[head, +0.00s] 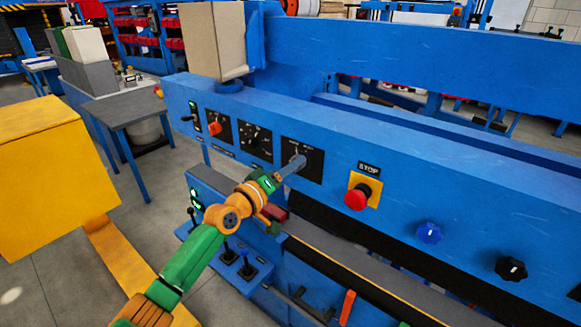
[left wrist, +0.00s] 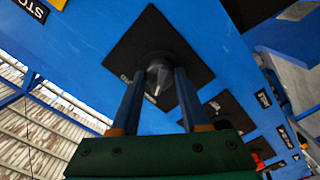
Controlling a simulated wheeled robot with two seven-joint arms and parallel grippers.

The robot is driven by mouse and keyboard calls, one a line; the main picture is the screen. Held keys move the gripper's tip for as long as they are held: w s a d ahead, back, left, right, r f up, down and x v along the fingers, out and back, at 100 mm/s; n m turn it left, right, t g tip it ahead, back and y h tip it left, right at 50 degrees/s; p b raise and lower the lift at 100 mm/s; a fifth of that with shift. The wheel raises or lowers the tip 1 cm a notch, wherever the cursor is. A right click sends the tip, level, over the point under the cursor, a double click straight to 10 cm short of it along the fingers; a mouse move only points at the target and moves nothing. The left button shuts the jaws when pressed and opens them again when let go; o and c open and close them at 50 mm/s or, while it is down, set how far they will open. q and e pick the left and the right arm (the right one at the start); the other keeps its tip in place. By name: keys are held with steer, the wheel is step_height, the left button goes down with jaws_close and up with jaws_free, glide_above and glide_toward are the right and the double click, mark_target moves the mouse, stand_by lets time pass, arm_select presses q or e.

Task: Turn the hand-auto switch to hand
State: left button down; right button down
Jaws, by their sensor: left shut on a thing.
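The hand-auto switch has a square black plate (head: 314,171) on the blue front panel; its label is too small to read surely. In the left wrist view its dark round knob (left wrist: 158,72) stands at the middle of the tilted plate (left wrist: 143,38), with a pale pointer line on it. My left gripper (head: 296,163) reaches the plate from the lower left. In the left wrist view my left gripper (left wrist: 160,80) is shut on the knob, one finger on each side. In the head view the fingers mostly hide the knob. My right gripper is not in view.
Left along the panel are a black selector (head: 256,138) and an orange knob (head: 215,128). To the right are a red stop button (head: 356,198), a blue knob (head: 429,232) and a black knob (head: 511,268). Small joysticks (head: 246,268) stand below my left arm.

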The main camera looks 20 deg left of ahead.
arm_select(q)
steer(key=shift+f, duration=0.1)
stand_by(0.3)
steer(key=c, duration=0.8)
jaws_free()
steer(key=o, duration=0.4)
steer(key=shift+d, duration=0.1)
steer(key=shift+w, duration=0.1)
steer(key=v, duration=0.7)
